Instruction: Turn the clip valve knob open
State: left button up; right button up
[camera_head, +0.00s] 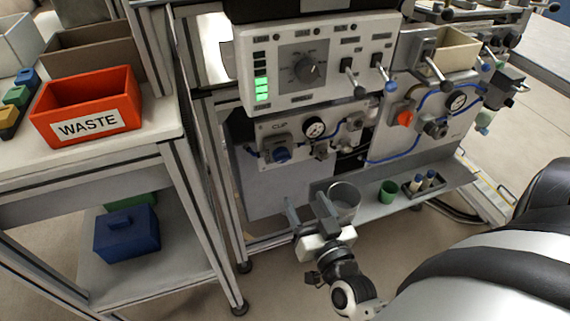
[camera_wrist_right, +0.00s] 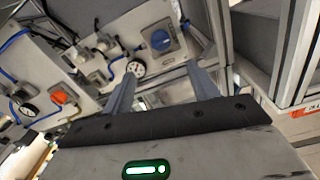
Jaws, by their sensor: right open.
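The clip valve knob (camera_head: 282,154) is a blue round knob on a grey square base, at the left of the panel labelled CLIP. In the right wrist view the blue knob (camera_wrist_right: 160,40) shows beyond the fingers, near the top centre. My right gripper (camera_head: 306,206) is below the panel, apart from the knob, and its fingers point up towards the panel. In the right wrist view its two fingers (camera_wrist_right: 161,88) are spread with nothing between them. My left gripper is not in view.
A pressure gauge (camera_head: 313,128) and hoses sit right of the knob. A control box (camera_head: 320,62) overhangs the panel. A clear cup (camera_head: 344,198) stands on the shelf close to my right gripper. A frame post and a cart with a red WASTE bin (camera_head: 88,104) are left.

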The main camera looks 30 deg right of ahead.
aim_at(284, 160)
jog(key=b+x, duration=0.1)
jog(key=x, duration=1.2)
jog(key=shift+w, duration=0.25)
jog(key=shift+c, duration=0.3)
jog(key=c, duration=0.9)
